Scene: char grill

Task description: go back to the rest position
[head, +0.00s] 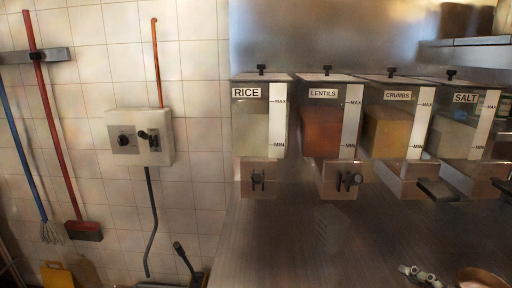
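Neither of my grippers shows in the head view. Four labelled dispensers stand in a row: a rice dispenser (264,125), a lentils dispenser (324,125), a crumbs dispenser (390,130) and a salt dispenser (458,130). Each has a lid with a black knob and MAX and MIN marks.
A steel counter (290,240) lies below the dispensers, mostly clear in the middle. A copper-coloured round vessel (484,278) and small pale objects (420,275) sit at its lower right. A switch box (139,137), red broom (85,231) and blue-handled mop (51,233) are at left.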

